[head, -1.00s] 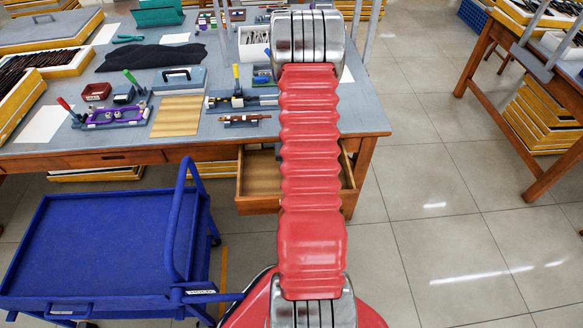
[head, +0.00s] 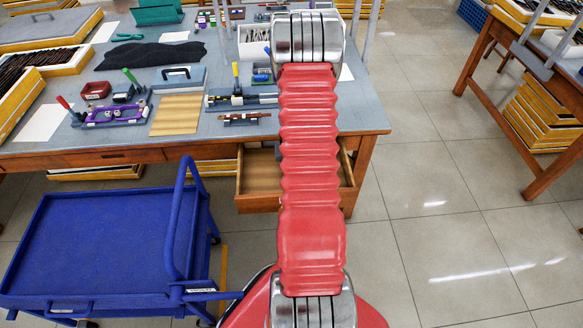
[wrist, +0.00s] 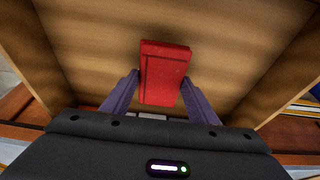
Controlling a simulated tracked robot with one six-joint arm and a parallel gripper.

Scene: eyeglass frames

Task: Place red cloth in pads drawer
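The red cloth (wrist: 164,75), a small folded block, shows in the wrist view inside the open wooden drawer (wrist: 90,50). My gripper (wrist: 160,78) has its two purple fingers against the cloth's left and right sides, shut on it. The cloth is over the drawer's bare wooden bottom, close to it; whether it touches the bottom I cannot tell. In the head view the pulled-out drawer (head: 259,180) is under the table's right end. My red arm hides its middle, and my gripper and the cloth are hidden there.
The drawer's side walls stand left and right of my gripper. The worktable (head: 300,130) above carries tools, trays and a black cloth (head: 150,55). A blue cart (head: 100,245) stands at the front left. The tiled floor (head: 450,215) to the right is open.

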